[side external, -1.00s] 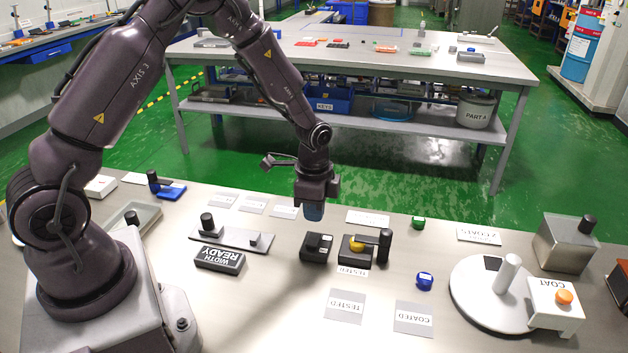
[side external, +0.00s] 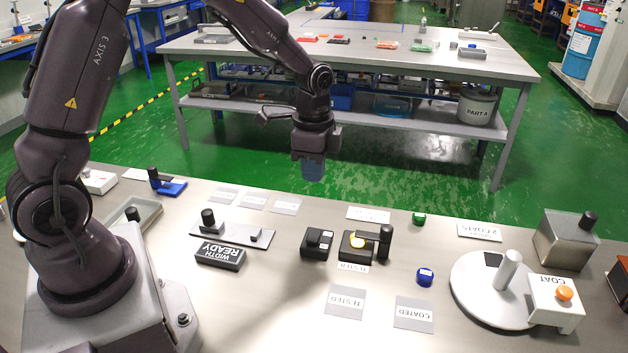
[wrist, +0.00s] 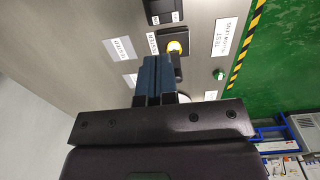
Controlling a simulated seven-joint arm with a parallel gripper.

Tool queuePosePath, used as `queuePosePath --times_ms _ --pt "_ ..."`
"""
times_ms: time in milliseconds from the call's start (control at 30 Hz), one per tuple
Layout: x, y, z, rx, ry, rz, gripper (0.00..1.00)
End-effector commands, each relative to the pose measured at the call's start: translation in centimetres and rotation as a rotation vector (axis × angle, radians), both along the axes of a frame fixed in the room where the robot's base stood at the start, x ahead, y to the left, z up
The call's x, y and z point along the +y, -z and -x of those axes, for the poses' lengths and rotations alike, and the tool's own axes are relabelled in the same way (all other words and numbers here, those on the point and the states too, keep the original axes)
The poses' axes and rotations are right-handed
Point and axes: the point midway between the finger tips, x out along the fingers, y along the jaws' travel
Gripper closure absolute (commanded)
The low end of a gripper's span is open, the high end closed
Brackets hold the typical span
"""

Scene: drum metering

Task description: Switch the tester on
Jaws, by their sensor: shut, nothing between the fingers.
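A second black box (side external: 317,243) stands just left of the tester. Blue (side external: 425,277) and green (side external: 419,219) small pieces sit to its right. TESTED (side external: 345,303) and COATED (side external: 414,313) cards lie in front. A round turntable (side external: 470,290) is at right.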

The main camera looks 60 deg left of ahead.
Motion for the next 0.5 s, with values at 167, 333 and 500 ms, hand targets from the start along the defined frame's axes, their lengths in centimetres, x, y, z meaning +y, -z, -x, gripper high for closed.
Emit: queuePosePath --times_ms 167,333,500 --pt "-0.3 0.0 0.4 0.011 0.000 0.009 1.00" --pt "-0.3 0.3 0.4 0.011 0.000 0.009 1.00" --pt "-0.4 2.2 0.5 0.016 0.001 0.010 1.00"
